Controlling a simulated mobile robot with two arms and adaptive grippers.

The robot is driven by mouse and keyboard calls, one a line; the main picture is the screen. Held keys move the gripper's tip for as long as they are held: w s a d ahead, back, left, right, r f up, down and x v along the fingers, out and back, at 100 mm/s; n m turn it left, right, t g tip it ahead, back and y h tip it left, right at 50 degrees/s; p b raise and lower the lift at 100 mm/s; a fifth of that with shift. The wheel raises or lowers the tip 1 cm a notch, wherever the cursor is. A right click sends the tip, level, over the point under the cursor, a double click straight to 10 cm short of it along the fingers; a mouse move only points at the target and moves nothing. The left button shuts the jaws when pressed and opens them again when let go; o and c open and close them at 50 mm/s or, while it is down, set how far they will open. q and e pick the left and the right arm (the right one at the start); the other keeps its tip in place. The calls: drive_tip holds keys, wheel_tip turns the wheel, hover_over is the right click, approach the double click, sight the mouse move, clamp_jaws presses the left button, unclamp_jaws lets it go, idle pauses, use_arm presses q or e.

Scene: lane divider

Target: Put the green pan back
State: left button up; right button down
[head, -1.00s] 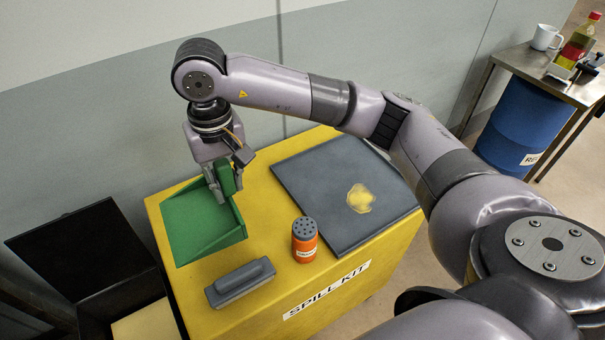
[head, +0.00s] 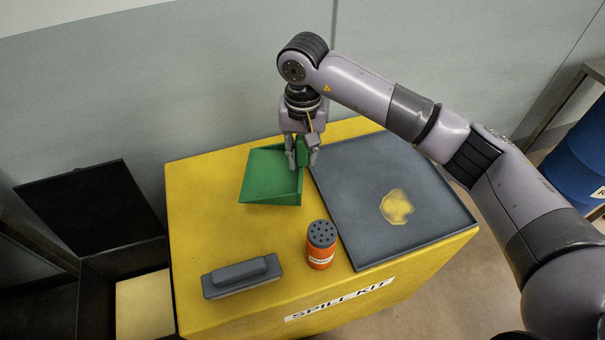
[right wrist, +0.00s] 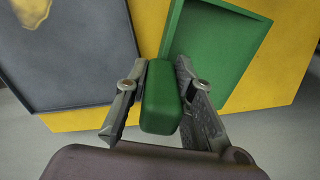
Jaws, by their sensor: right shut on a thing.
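The green pan (head: 270,182) is a dustpan at the back of the yellow spill kit's top (head: 205,212), just left of the grey tray. My right gripper (head: 302,152) is shut on its upright handle at the pan's right rear. In the right wrist view, the handle (right wrist: 161,98) sits between the two fingers of my right gripper (right wrist: 160,68), and the pan's tray (right wrist: 215,55) shows beyond. I cannot tell whether the pan touches the yellow top. My left gripper is not in view.
The grey tray (head: 360,240) holds a yellow spill (head: 396,207). An orange shaker (head: 321,246) and a grey block with a grip (head: 242,276) stand in front of the pan. A black open bin (head: 90,210) is at left. The wall (head: 180,90) rises behind.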

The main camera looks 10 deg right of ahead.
sight(302, 165)
wheel_tip(302, 165, down, 4)
drive_tip(key=shift+r, duration=0.15)
wheel_tip(302, 165, down, 4)
drive_tip(key=shift+r+p, duration=0.1)
drive_tip(key=shift+p, duration=0.35)
drive_tip(key=shift+f, duration=0.3)
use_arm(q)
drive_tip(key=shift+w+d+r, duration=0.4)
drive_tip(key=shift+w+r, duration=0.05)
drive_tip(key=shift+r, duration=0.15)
use_arm(e)
drive_tip(key=shift+f+b, duration=0.2)
drive_tip(key=shift+b, duration=0.1)
drive_tip(key=c, duration=1.4)
unclamp_jaws()
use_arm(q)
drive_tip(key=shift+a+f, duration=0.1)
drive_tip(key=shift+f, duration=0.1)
use_arm(e)
drive_tip(key=shift+o, duration=0.2)
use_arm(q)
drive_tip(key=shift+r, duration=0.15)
use_arm(e)
drive_tip(key=shift+r, duration=0.15)
